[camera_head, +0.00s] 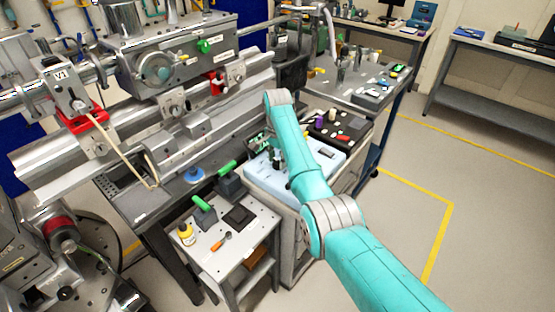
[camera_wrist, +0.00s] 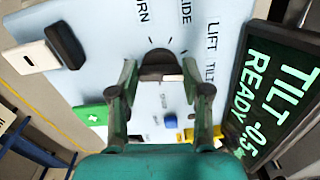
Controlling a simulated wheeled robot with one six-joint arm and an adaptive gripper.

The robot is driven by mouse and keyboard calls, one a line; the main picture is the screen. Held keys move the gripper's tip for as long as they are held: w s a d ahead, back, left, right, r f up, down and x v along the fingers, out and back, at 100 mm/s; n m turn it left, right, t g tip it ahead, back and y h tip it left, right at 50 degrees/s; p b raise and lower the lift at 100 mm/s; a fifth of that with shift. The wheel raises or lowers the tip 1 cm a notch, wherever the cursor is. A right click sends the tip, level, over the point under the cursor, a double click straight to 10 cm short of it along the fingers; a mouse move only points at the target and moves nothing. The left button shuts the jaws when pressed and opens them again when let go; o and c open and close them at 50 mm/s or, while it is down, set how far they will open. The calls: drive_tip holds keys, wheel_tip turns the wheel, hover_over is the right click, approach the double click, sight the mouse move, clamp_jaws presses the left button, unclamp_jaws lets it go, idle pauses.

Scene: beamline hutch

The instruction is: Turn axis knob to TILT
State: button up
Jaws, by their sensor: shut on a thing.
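The axis knob (camera_wrist: 157,60) is dark with a small white mark on its near edge, on a light blue panel (camera_wrist: 95,25). My gripper (camera_wrist: 160,78) is shut on it, one finger at each side. Partly cut labels for TURN and SLIDE lie beyond the knob, LIFT and TILT to its right. I cannot tell exactly which label the knob points at. A dark display (camera_wrist: 275,95) at the right reads TILT, READY and a number near -0.5 in green. In the head view my gripper (camera_head: 278,158) is over the panel (camera_head: 322,152); my arm hides the knob there.
A small white table (camera_head: 205,257) with tools stands at the front. Clear floor (camera_head: 480,210) lies at the right.

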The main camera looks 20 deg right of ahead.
sight(277, 161)
drive_tip(key=shift+m, duration=1.2)
drive_tip(key=o, duration=1.2)
drive_tip(key=shift+c, duration=0.2)
wheel_tip(277, 161, up, 12)
